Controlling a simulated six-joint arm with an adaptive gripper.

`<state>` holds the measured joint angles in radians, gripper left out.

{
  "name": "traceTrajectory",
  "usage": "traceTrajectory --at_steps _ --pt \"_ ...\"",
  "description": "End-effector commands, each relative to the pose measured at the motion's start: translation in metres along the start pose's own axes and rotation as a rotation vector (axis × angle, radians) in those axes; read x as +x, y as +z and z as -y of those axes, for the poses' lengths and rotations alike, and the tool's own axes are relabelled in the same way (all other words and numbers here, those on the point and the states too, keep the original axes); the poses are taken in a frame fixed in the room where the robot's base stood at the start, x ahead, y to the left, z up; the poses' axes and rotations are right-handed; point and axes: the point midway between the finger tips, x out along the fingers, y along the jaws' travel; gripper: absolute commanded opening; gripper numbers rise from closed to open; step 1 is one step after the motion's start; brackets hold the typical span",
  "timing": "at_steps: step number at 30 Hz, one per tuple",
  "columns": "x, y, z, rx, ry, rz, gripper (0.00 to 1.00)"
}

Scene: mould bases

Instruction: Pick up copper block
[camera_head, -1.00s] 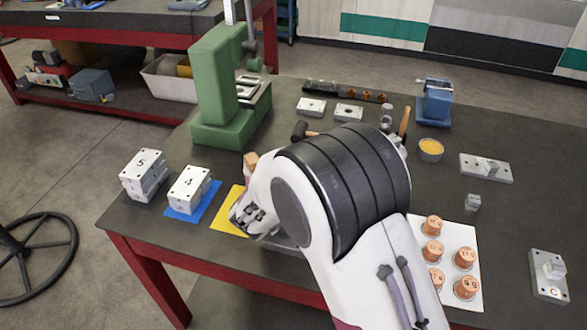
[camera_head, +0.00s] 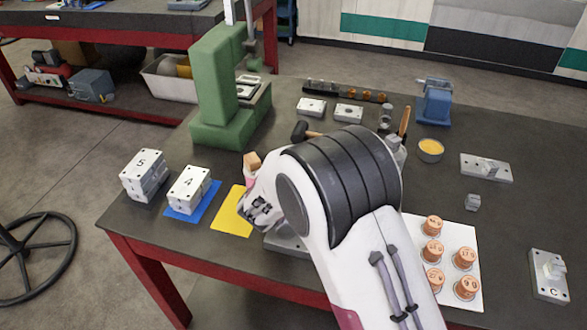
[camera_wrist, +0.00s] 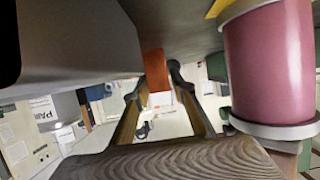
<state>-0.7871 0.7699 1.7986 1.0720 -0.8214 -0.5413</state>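A small orange-brown block (camera_head: 252,162), which looks like the copper block, shows just beyond my wrist in the head view. In the wrist view an orange block (camera_wrist: 155,70) appears between my two dark fingertips. My gripper (camera_wrist: 156,78) has its fingers apart, with background visible between them. I cannot see clear contact with the block. My arm hides most of the gripper in the head view.
A yellow mat (camera_head: 230,224) and a white block marked 4 (camera_head: 188,184) lie left of my wrist. A green press (camera_head: 214,90) stands behind. A white sheet (camera_head: 466,233) with several copper pieces is at the right. A hammer lies close behind my arm.

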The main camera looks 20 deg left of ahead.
Motion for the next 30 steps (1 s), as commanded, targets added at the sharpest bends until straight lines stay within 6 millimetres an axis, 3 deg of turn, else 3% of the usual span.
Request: traceTrajectory --at_steps 1,2,17,30 --pt "0.0 0.0 0.0 0.0 0.0 0.0 0.08" --pt "0.0 0.0 0.0 0.0 0.0 0.0 0.0" --pt "-0.002 -0.005 0.0 0.002 0.0 -0.003 0.0" --pt "-0.019 -0.049 0.001 0.004 -0.001 -0.004 0.0"
